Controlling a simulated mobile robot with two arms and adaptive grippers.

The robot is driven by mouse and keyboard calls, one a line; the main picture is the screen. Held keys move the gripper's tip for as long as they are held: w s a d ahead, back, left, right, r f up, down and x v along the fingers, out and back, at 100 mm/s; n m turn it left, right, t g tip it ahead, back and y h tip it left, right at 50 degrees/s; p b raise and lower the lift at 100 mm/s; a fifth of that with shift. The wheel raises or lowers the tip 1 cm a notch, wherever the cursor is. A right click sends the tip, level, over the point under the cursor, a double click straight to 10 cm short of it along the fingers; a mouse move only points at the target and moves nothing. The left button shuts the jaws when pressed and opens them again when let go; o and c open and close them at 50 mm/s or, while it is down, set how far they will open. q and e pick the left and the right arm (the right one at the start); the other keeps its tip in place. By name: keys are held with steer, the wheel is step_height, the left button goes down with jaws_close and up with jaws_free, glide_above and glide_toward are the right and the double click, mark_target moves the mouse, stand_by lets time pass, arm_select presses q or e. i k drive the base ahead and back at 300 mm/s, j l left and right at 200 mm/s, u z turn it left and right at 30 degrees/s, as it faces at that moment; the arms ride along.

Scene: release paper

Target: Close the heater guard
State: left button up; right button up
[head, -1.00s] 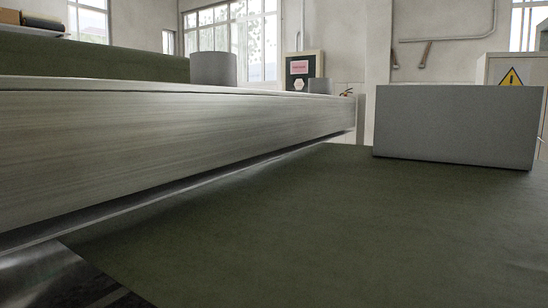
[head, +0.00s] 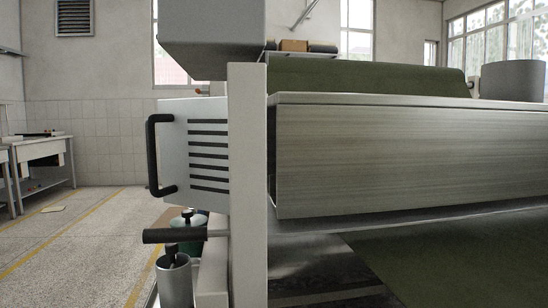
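A white panel with dark horizontal slots (head: 208,155), which looks like the heater guard, stands left of a white upright post (head: 247,190) in the head view. A black D-shaped handle (head: 153,155) is on its left edge. The panel sticks out to the left of the post, and its right side is hidden behind the post. I cannot tell from this view how far it stands open. Neither of my grippers is in view.
A long pale beam (head: 400,155) runs right of the post above dark green sheet (head: 440,250). A black-gripped lever (head: 185,235) sticks out low left, above a metal cup (head: 174,282). Open floor (head: 80,240) lies left, with a workbench (head: 40,160) beyond.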

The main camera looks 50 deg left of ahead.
mark_target(194, 132)
steer(key=u, duration=1.95)
